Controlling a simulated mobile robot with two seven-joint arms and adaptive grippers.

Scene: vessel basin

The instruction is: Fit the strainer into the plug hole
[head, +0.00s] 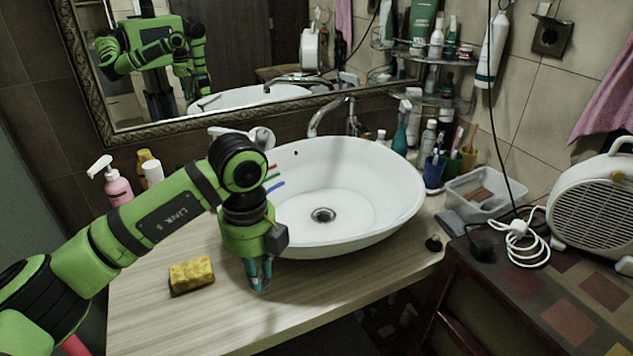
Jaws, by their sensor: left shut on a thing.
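The white oval basin (390,200) stands on the wooden counter. Its plug hole (323,215) shows as a metal ring with a dark middle at the bottom of the bowl. My left gripper (259,283) points down in front of the basin's near left side, outside the bowl and low over the counter. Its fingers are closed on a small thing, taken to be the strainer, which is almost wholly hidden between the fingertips. I cannot tell whether it touches the counter.
A yellow sponge (191,275) lies left of the gripper. A small black knobbed thing (434,243) sits right of the basin. The tap (330,115) reaches over the basin's back rim. Bottles (117,188) stand at the left; cups (434,172) and a clear tub (484,194) at the right.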

